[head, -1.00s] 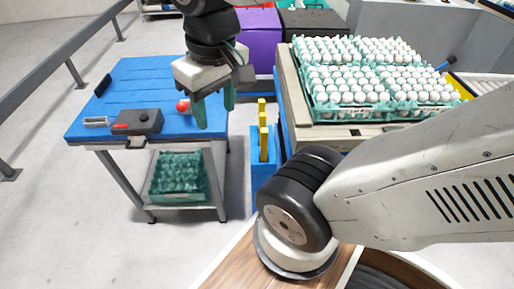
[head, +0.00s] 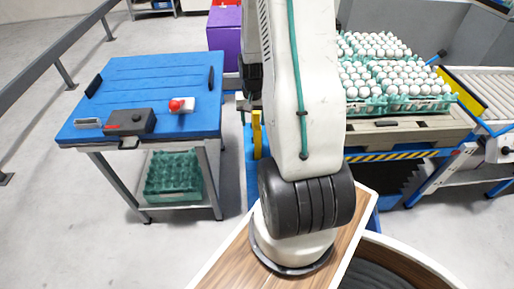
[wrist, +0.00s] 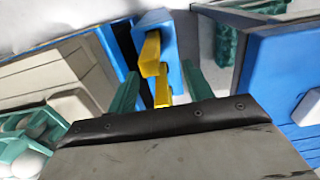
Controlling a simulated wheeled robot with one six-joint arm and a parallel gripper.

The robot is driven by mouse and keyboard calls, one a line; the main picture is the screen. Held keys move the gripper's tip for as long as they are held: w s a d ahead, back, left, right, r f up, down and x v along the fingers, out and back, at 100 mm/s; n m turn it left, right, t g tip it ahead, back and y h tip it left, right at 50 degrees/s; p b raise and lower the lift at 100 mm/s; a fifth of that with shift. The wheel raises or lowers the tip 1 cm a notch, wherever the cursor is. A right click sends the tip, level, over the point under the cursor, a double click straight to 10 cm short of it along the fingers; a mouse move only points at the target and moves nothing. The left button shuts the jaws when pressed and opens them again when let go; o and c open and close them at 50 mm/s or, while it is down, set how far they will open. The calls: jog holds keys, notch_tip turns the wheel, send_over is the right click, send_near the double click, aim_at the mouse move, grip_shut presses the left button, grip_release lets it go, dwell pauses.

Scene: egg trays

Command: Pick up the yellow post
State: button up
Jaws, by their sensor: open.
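A yellow post (head: 257,135) stands upright on a blue stand (head: 249,150) between the blue table and the egg pallet; my arm hides part of the stand. In the wrist view yellow posts (wrist: 151,54) show in a line at the blue stand (wrist: 157,20), the nearest one lying between my fingers in the picture. My gripper (wrist: 160,70) is open, its two teal fingers on either side of the yellow, with visible gaps. I cannot tell how far the tips are from the post in depth. In the head view my arm hides most of the gripper.
A blue table (head: 150,85) with a grey-black box (head: 130,122) and a red button (head: 178,104) stands at left, a green crate (head: 173,178) below. Egg trays (head: 400,104) sit on the pallet at right, beside a roller conveyor (head: 495,95).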

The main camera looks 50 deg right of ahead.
aim_at(258, 136)
jog(key=f, duration=0.2)
jog(key=d+f, duration=0.1)
jog(key=f, duration=0.2)
jog(key=s+f, duration=0.1)
jog(key=f, duration=0.2)
jog(key=shift+d, duration=0.15)
jog(key=shift+f, duration=0.55)
grip_shut()
